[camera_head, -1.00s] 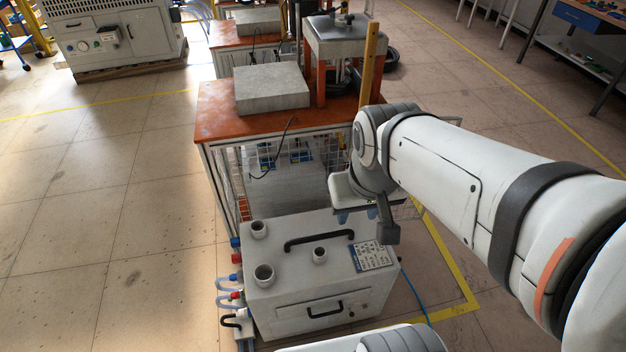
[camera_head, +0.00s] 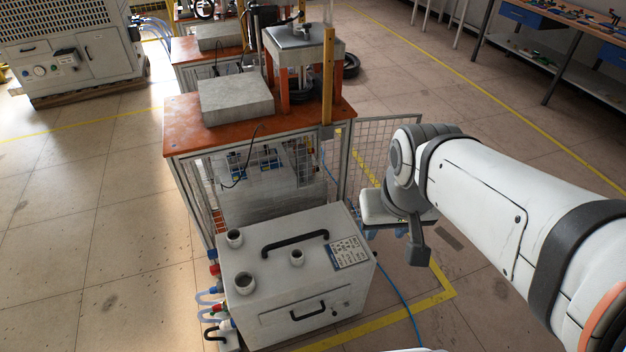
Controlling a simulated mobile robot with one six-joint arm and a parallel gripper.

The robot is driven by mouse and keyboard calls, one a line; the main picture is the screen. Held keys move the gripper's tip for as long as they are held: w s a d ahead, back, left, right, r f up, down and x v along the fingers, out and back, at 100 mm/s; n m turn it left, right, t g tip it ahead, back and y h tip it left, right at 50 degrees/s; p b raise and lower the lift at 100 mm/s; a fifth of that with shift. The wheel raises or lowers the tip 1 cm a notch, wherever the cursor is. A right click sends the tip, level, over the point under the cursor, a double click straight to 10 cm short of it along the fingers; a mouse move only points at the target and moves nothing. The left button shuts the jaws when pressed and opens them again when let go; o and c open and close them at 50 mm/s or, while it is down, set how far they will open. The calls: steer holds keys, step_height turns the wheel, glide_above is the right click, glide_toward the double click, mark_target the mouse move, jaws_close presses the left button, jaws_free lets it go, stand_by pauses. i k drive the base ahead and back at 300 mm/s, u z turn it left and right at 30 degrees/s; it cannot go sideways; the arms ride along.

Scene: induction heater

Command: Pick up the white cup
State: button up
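I cannot tell which is the white cup, or whether some are fixed fittings. My gripper (camera_head: 386,234) hangs to the right of the box, apart from all three. Only bluish finger ends show below its white body, so its opening is unclear. I see nothing held in it.
The box has a black top handle (camera_head: 295,243) and a label (camera_head: 348,252). Behind it stands a mesh-sided bench with an orange top (camera_head: 180,128), a grey block (camera_head: 236,99) and a yellow post (camera_head: 327,80). A blue cable (camera_head: 400,300) lies right of the box. Floor at left is clear.

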mark_target(296, 254)
steer(key=z, duration=2.6)
steer(key=k, duration=2.5)
steer(key=u, duration=1.6)
steer(key=i, duration=1)
